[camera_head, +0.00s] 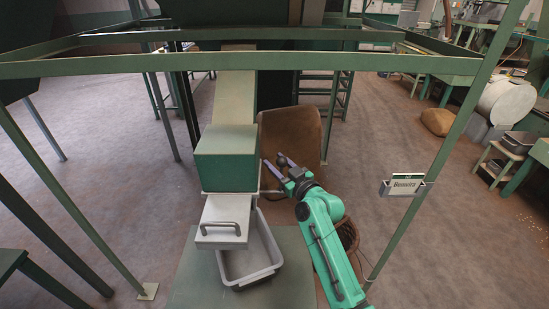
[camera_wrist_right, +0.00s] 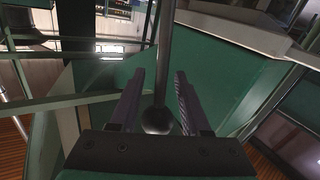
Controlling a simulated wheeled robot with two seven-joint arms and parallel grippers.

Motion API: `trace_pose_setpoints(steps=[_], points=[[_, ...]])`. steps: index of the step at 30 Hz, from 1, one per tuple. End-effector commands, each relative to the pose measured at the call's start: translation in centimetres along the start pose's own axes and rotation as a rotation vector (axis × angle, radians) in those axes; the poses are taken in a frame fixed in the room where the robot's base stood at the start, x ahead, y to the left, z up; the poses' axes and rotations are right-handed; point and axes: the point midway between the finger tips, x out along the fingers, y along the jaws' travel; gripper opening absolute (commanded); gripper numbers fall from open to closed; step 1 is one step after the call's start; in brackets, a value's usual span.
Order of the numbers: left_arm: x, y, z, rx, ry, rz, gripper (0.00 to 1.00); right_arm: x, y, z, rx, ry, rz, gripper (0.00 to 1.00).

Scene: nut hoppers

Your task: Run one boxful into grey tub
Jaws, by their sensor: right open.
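The grey tub (camera_head: 254,281) stands upright on a green platform, partly under a pale box-shaped spout (camera_head: 221,220) with a bar handle on top. The visible part of its inside looks empty. Above and behind the spout is a green box (camera_head: 226,155) at the foot of a sloping chute (camera_head: 235,92). My right gripper (camera_head: 277,168) is open beside the green box's right side, at a dark ball knob (camera_head: 282,159). In the right wrist view the knob (camera_wrist_right: 157,121) sits between the open fingers (camera_wrist_right: 158,105), at the end of a metal rod (camera_wrist_right: 165,55). I cannot tell whether they touch it. My left gripper is out of view.
A green frame beam (camera_head: 270,61) crosses above, with slanting posts on both sides. A label holder (camera_head: 407,187) hangs on the right post. A brown sack-like thing (camera_head: 303,128) stands behind my gripper, and a wicker basket (camera_head: 348,233) is partly behind my right arm.

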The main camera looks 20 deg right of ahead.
Motion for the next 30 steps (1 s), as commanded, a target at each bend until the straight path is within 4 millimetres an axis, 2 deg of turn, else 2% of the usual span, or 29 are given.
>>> trace_pose_setpoints(steps=[3,10,12,14,30], points=[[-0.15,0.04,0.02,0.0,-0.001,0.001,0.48,0.95,-0.04,-0.05,0.001,0.0,0.0,0.47],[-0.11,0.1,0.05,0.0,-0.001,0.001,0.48,1.03,-0.04,0.0,0.0,0.0,0.0,0.47],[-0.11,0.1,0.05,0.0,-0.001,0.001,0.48,1.01,-0.03,0.01,0.0,0.0,0.0,0.2],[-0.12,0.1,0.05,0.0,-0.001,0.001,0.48,1.01,-0.03,0.01,0.0,0.0,0.0,0.0],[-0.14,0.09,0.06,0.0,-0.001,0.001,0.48,1.01,0.04,-0.28,0.0,0.006,0.002,0.0]])
